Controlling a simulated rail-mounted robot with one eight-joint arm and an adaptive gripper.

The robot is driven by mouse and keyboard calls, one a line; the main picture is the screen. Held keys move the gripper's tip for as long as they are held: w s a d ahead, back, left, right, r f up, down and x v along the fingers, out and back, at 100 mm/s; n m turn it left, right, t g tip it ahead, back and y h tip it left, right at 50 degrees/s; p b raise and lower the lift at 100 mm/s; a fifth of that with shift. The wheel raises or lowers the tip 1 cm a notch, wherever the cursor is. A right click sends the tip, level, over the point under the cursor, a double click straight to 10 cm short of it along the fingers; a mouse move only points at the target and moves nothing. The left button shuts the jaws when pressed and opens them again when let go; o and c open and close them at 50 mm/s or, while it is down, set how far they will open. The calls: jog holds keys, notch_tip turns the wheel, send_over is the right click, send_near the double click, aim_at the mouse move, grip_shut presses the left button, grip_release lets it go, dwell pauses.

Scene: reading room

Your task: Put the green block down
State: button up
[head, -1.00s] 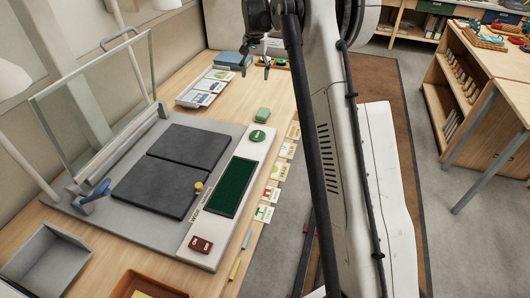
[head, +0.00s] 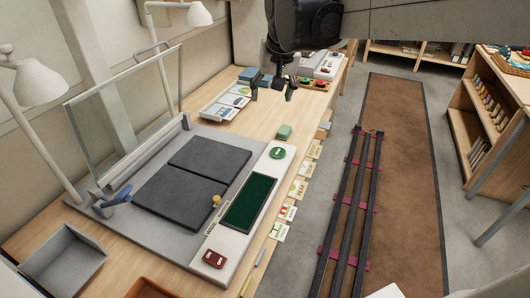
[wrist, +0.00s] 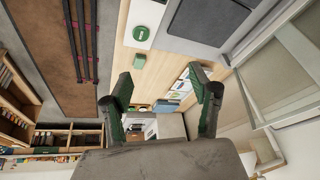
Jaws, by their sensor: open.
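The green block (head: 284,131) rests on the wooden table, just past the far end of the white panel (head: 232,257) with the green round button (head: 277,153). The block also shows in the wrist view (wrist: 139,61), beyond the fingertips. My gripper (head: 272,92) is open, with nothing between its fingers. It is in the air near the far end of the table and appears apart from the block. The wrist view shows both fingers (wrist: 161,84) spread wide.
Dark mats (head: 182,193) and an upright glass pane (head: 125,115) stand left of the panel. A paper tray (head: 222,105) with cards lies further back. Small cards (head: 298,188) line the table's right edge. A grey bin (head: 65,262) is at front left. Bare wood surrounds the block.

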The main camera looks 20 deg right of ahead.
jog(key=s+a+f+n+t, duration=0.1)
jog(key=s+a+f, duration=0.1)
jog(key=s, duration=0.5)
jog(key=s+a+f+n, duration=0.1)
jog(key=s+f, duration=0.2)
jog(key=s, duration=0.4)
jog(key=s+a+f+n+t, duration=0.1)
jog(key=s+a+f, duration=0.1)
jog(key=s, duration=0.4)
jog(key=shift+s+a+f+t, duration=0.3)
jog(key=shift+s+f, duration=0.1)
jog(key=shift+f, duration=0.25)
jog(key=shift+o, duration=0.4)
